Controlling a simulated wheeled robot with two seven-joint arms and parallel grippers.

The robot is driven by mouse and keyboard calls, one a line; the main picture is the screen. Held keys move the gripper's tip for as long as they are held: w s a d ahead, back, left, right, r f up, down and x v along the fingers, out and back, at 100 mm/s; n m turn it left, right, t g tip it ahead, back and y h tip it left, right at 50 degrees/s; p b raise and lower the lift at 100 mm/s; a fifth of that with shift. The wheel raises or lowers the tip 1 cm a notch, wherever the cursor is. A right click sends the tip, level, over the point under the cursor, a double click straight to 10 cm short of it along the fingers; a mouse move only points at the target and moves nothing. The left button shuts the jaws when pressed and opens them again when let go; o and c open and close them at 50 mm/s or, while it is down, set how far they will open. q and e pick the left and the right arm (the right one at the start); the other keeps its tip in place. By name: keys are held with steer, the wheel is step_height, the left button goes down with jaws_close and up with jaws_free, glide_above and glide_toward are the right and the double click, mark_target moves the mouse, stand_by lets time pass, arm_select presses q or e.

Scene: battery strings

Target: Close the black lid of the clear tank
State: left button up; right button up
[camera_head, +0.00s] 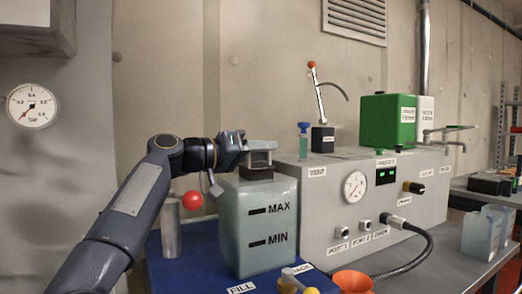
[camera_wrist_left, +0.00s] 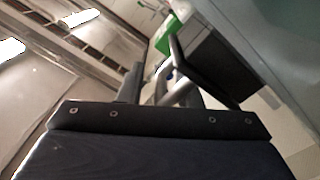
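The clear tank (camera_head: 258,228), pale and marked MAX and MIN, stands upright on a blue surface in the head view. A dark piece, apparently its black lid or neck (camera_head: 256,173), shows at the tank's top, partly hidden under my left gripper. Whether the lid lies flat or stands up is unclear. My left gripper (camera_head: 260,148) is right over the tank top; contact cannot be told. In the left wrist view the fingers (camera_wrist_left: 163,85) stand apart with a gap between them. A dark slanted plate (camera_wrist_left: 210,68) lies beyond them; what it is remains unclear. My right gripper is not in view.
A grey console (camera_head: 330,190) with a gauge stands right of the tank, with a green container (camera_head: 387,120) on top. A red ball (camera_head: 192,200) and a grey cylinder (camera_head: 171,230) are left of the tank. An orange funnel (camera_head: 352,281) is in front.

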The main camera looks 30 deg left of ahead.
arm_select(q)
step_height(320, 180, up, 3)
steer(key=shift+r+p, duration=0.15)
steer(key=shift+p, duration=0.9)
steer(key=s+d+r+p, duration=0.2)
steer(key=s+d+r, duration=0.6)
steer(key=s, duration=0.3)
steer(key=shift+s+r+p, duration=0.2)
steer(key=shift+r+p, duration=0.15)
steer(key=shift+r, duration=0.45)
steer(key=shift+d, duration=0.1)
